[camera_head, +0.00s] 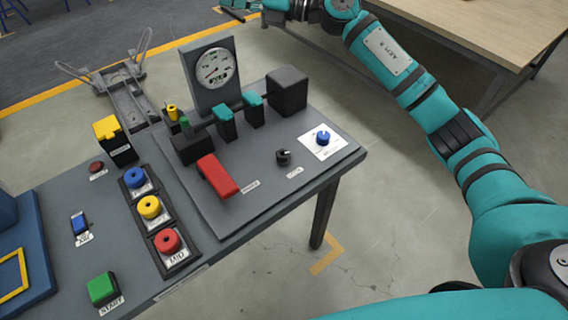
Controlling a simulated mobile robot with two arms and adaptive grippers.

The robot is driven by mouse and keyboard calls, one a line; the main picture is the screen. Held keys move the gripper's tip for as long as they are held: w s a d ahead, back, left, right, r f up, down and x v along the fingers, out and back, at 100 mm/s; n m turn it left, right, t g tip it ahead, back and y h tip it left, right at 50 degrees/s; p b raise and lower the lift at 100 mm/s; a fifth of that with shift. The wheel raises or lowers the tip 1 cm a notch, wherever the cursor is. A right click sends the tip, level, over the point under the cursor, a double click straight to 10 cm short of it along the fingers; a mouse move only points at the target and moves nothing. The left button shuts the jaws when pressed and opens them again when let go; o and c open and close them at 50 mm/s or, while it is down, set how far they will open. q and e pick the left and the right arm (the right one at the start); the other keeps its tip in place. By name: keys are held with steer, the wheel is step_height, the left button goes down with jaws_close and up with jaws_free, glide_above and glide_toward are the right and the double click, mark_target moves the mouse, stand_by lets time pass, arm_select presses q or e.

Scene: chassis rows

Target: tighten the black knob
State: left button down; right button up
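The black knob (283,157) stands on the grey panel (240,205), between the red block and the blue knob. It is small, round and upright, with a label beside it. Nothing touches it. My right arm comes in from the right and reaches up to the top edge. What looks like my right gripper (238,9) is at the top edge, partly cut off and far from the black knob. Its fingers are too small to tell whether they are open. My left gripper is not in view.
A blue knob (322,138) on a white plate (332,147) and a red block (217,176) flank the black knob. A gauge (215,68) and dark block (287,91) stand behind. Coloured buttons (149,207) are left. A wooden table (490,25) is at upper right.

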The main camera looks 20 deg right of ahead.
steer(key=s+d+f+n+g+h+b, duration=0.1)
steer(key=s+f+n+g+h, duration=0.15)
steer(key=f, duration=0.45)
steer(key=s+d+f+n+g+h+b, duration=0.1)
steer(key=s+f+n+g+h+b, duration=0.1)
steer(key=s+f+n+g, duration=0.3)
steer(key=n+h+b, duration=0.2)
steer(key=h+b, duration=0.1)
steer(key=h, duration=0.5)
glide_toward(284, 153)
steer(key=shift+g, duration=0.35)
steer(key=x, duration=0.3)
steer(key=p+x, duration=0.1)
steer(key=x, duration=0.2)
steer(key=p+x, duration=0.1)
steer(key=x, duration=0.2)
steer(key=shift+w+a+f, duration=0.1)
steer(key=shift+w+f, duration=0.05)
steer(key=shift+w, duration=0.15)
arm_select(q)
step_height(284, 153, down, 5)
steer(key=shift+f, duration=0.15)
arm_select(e)
steer(key=c, duration=1.2)
